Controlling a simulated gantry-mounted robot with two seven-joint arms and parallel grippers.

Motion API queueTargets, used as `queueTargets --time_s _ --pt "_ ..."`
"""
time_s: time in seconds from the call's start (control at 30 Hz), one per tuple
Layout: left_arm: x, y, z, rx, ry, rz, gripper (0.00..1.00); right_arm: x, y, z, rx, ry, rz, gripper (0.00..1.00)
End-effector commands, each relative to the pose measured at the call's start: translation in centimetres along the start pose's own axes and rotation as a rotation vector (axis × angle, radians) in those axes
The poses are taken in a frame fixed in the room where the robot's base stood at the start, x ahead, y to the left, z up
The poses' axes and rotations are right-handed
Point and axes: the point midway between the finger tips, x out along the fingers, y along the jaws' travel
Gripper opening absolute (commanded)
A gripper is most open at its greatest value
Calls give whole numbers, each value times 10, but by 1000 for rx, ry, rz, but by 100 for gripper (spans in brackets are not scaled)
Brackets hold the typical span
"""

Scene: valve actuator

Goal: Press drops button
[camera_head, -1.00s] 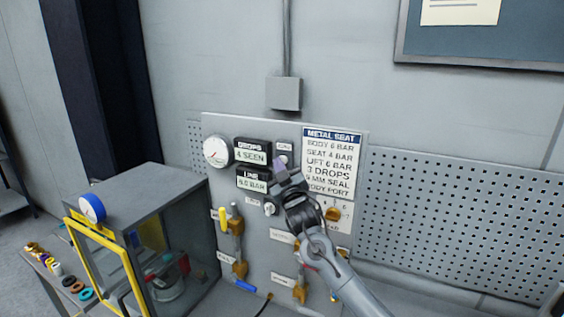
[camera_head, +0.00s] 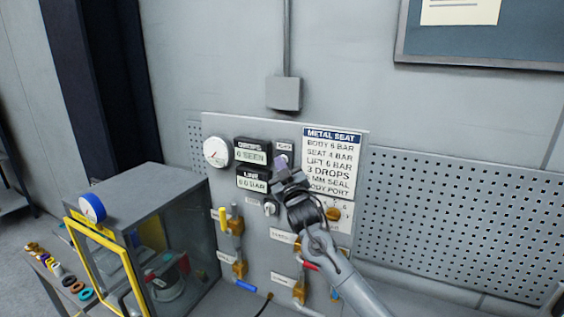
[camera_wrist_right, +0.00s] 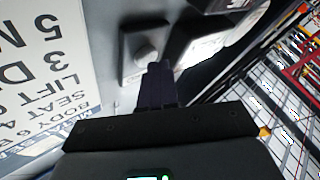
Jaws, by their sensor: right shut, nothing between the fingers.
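The drops button is a small pale round knob on a square plate, just right of the drops display (camera_head: 252,152) on the grey panel. In the right wrist view the knob (camera_wrist_right: 145,53) shows just beyond my fingertips. My right gripper (camera_head: 280,168) is shut and empty, its dark fingers pointing at the button plate. In the right wrist view the shut fingers (camera_wrist_right: 158,75) overlap the plate's lower edge beside the knob. I cannot tell whether they touch it. In the head view the gripper partly hides the button. The drops display seems to read "6 SEEN". My left gripper is out of view.
The line display (camera_head: 252,181) sits below the drops display, with a round gauge (camera_head: 216,151) to the left. A METAL SEAT sign (camera_head: 331,160) is right of the button. Valves and a yellow handle (camera_head: 222,220) lie lower. A yellow-framed cabinet (camera_head: 150,184) stands left.

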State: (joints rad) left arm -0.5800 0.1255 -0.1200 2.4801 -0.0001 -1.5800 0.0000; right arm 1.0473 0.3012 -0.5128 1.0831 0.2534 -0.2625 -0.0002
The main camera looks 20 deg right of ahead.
Motion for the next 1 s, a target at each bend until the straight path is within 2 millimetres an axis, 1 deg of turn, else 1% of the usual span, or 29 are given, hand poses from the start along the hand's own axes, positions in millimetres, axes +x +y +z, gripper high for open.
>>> queueTargets --time_s 0.47,1.0 --pt "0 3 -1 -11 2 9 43 0 1 2 0 -2 1 0" --pt "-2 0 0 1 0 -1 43 -13 -8 -8 0 -1 1 0"
